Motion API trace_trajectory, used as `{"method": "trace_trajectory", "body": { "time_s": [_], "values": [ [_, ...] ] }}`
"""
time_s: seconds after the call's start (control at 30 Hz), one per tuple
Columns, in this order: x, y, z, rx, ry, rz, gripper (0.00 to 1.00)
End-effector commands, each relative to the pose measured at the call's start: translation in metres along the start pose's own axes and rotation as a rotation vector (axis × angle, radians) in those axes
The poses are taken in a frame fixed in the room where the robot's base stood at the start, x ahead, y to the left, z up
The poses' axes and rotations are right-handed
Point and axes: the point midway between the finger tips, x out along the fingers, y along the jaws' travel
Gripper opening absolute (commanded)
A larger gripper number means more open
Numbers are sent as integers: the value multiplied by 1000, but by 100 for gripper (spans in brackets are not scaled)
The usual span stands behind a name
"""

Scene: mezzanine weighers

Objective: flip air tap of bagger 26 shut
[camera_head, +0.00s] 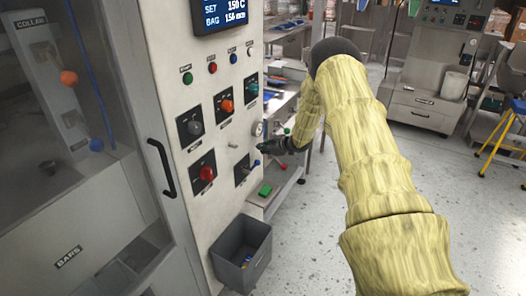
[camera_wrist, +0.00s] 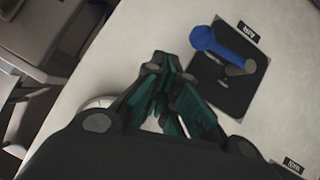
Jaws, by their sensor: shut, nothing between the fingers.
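The air tap shows in the wrist view as a blue lever (camera_wrist: 222,45) on a black square plate (camera_wrist: 228,88), with a label (camera_wrist: 248,32) reading AIR beside it. In the head view the blue lever tip (camera_head: 257,162) points right and slightly up from its plate (camera_head: 242,175) on the lower panel. My gripper (camera_head: 264,149) is shut and empty, just above the lever tip in the head view. In the wrist view my gripper's fingertips (camera_wrist: 172,66) lie left of the lever with a visible gap. Contact is not seen.
The panel bears a red knob (camera_head: 206,173), other switches, a gauge (camera_head: 257,128) and a display (camera_head: 222,13). A grey bin (camera_head: 241,252) hangs below. A door handle (camera_head: 161,168) juts out at left. A bench (camera_head: 284,180) stands behind my gripper. Open floor lies right.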

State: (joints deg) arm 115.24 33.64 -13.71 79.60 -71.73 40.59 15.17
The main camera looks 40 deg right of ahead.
Motion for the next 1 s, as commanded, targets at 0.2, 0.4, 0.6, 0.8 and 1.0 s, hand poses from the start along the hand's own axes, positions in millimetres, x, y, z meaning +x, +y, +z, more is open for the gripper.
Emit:
{"method": "trace_trajectory", "body": {
  "time_s": [0.2,0.4,0.6,0.8,1.0],
  "values": [
    [-23,5,3,2,0,1,0],
    [-47,11,3,0,1,1,0],
    [-72,16,4,1,1,1,0],
    [-90,20,4,1,0,0,0],
    [-97,22,5,1,-1,0,0]
  ]
}}
